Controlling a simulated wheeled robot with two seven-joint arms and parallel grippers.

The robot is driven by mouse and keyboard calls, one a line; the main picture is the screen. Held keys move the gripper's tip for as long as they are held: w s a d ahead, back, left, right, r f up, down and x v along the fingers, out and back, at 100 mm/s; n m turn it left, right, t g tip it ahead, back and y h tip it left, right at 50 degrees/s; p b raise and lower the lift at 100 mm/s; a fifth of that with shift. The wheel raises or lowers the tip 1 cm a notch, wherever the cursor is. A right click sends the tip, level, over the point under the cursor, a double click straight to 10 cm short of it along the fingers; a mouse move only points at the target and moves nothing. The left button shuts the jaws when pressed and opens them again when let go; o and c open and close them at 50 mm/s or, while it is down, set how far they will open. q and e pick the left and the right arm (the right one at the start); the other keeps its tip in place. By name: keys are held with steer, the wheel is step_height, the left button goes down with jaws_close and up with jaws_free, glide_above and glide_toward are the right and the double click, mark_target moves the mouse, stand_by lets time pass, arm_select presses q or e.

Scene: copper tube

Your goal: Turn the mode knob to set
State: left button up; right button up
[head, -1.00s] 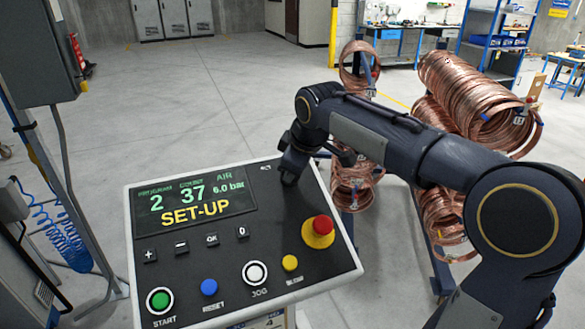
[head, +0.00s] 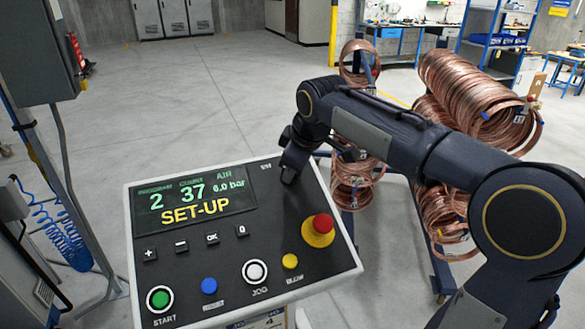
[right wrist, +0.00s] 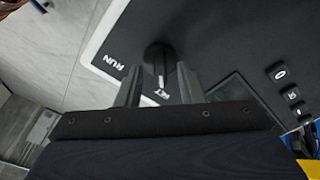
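The control panel (head: 262,300) stands in front of me, and its screen (head: 190,205) reads SET-UP in yellow. The black mode knob (right wrist: 159,55) shows in the right wrist view, with its white mark pointing down towards the partly hidden SET label (right wrist: 162,96). The RUN label (right wrist: 113,62) is to its left. My right gripper (right wrist: 160,72) is at the knob, with its two fingers apart, one on each side; they do not look closed on it. In the head view my right gripper (head: 290,168) is over the panel's top right and hides the knob. My left gripper is out of view.
A red emergency button (head: 322,224) on a yellow base is below my right gripper. Start (head: 160,299), blue, jog (head: 255,271) and yellow buttons line the panel's lower part. Copper coils (head: 460,90) on a rack stand behind my right arm. Floor at left back is clear.

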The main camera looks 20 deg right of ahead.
steer(key=v, duration=0.7)
steer(key=shift+f, duration=0.1)
